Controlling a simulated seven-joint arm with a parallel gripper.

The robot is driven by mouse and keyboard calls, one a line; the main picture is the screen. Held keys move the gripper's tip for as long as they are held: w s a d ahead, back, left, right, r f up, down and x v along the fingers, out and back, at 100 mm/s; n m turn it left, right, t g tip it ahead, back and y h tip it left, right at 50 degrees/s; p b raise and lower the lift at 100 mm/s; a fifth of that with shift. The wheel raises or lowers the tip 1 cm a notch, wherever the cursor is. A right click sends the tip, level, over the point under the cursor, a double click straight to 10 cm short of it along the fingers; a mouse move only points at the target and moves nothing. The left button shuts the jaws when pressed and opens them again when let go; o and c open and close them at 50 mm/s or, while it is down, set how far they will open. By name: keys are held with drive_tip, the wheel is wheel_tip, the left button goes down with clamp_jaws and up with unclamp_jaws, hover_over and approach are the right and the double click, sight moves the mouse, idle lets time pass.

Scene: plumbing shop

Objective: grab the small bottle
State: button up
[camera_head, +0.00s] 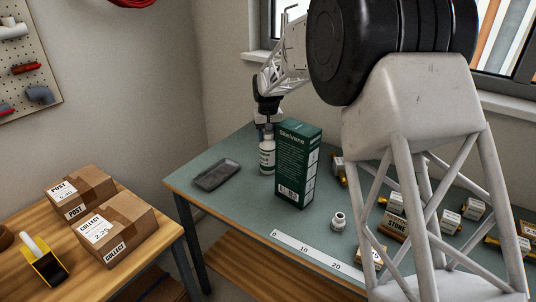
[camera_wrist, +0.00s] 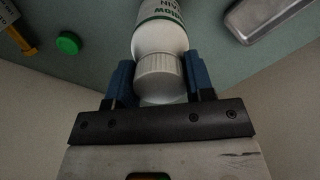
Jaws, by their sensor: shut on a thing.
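In the wrist view the bottle (camera_wrist: 160,38) lies between the blue pads of my gripper (camera_wrist: 161,82). The pads are shut on it at the cap end. In the head view my gripper (camera_head: 267,127) comes down from above onto the bottle's top, and its fingers are partly hard to make out.
A dark shallow tray (camera_head: 216,175) lies left of the bottle; a tray edge (camera_wrist: 270,16) shows in the wrist view. A white fitting (camera_head: 338,221), a ruler strip (camera_head: 314,254) and several small boxed parts are to the right. A green cap (camera_wrist: 68,43) lies nearby.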

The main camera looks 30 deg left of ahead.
clamp_jaws()
drive_tip(key=shift+r, duration=0.1)
